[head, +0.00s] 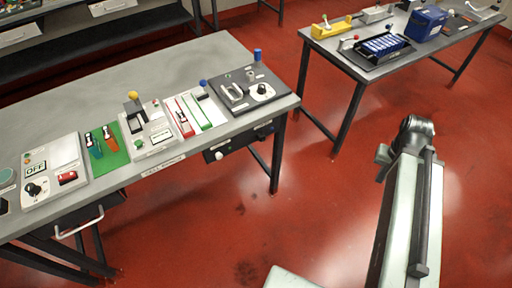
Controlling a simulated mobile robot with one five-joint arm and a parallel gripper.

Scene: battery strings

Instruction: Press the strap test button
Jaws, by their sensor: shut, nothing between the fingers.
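The strap test button cannot be singled out for sure, as labels are too small to read. A round green button (139,144) sits on a light grey box (160,139) with a yellow-topped lever, on the left bench. A teal round disc (7,175) shows at the bench's far left, partly cut off by the frame. My gripper (384,155) is at the end of my raised arm on the right, over open floor. It is shut and empty, well apart from both benches.
The left bench (190,62) also holds an OFF panel (40,185), a green mat (107,152) with tools, red and green strips (194,112) and a dark panel with a knob (245,88). A second bench with a blue box (425,24) stands back right. Red floor (310,190) between is clear.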

